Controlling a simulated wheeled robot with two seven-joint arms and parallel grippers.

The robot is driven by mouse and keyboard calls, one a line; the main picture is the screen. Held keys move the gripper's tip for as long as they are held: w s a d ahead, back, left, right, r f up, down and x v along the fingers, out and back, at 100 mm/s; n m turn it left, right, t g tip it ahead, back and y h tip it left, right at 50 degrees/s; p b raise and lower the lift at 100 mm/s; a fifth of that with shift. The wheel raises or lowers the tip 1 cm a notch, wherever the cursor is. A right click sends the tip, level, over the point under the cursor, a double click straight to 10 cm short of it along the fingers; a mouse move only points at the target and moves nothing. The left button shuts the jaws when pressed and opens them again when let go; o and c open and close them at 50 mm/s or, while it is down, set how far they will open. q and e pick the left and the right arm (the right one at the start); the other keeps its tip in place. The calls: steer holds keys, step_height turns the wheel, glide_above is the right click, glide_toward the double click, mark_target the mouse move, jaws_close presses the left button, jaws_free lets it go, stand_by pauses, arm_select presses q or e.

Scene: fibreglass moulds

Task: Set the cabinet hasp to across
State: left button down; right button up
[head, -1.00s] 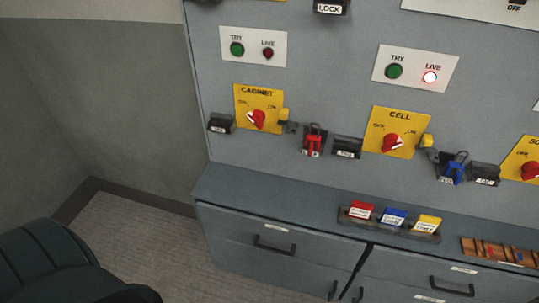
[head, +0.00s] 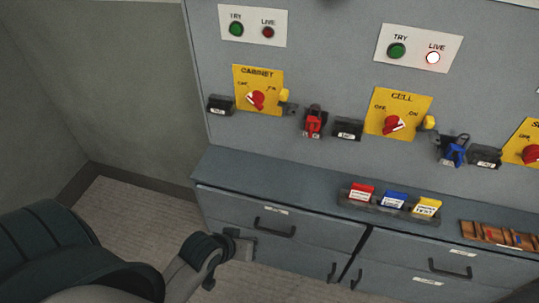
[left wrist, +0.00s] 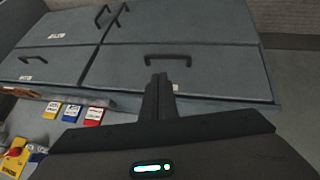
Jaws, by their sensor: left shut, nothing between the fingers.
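The yellow CABINET plate (head: 258,89) with its red rotary switch (head: 256,99) is on the grey panel at the upper middle of the head view. The hasp (head: 288,109) shows as a small grey piece at the plate's right edge, below a yellow tab (head: 285,95); its exact position is too small to tell. A red padlock (head: 313,121) hangs to its right. My left gripper (head: 245,247) is low in front of the drawers, well below the plate. In the left wrist view its fingers (left wrist: 158,90) are together and empty. My right gripper is not in view.
A ledge (head: 270,172) juts out below the panel, over drawers with black handles (head: 275,228). A rack on it holds red (head: 361,192), blue (head: 394,200) and yellow tags (head: 427,208). A CELL plate (head: 399,114) and blue padlock (head: 453,150) are farther right. Floor at left is clear.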

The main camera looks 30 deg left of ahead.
arm_select(q)
steer(key=w+a+r+n+t, duration=0.3)
steer(key=w+a+r+n, duration=0.2)
steer(key=r, duration=0.3)
steer(key=w+a+r+n+t, duration=0.4)
steer(key=w+r, duration=0.3)
steer(key=r, duration=0.2)
steer(key=w+a+r+n+t+y, duration=0.1)
steer(key=w+a+r+n+t, duration=0.2)
steer(key=w+a+r+n, duration=0.2)
step_height(320, 180, up, 4)
steer(key=shift+w+a+f+n+t, duration=0.15)
steer(key=shift+w+a+n+t, duration=0.2)
steer(key=shift+w, duration=0.7)
steer(key=shift+w, duration=0.1)
steer(key=w+d+p, duration=0.4)
steer(key=w, duration=0.6)
steer(key=shift+w, duration=0.35)
steer(key=shift+f, duration=0.1)
steer(key=shift+p, duration=0.3)
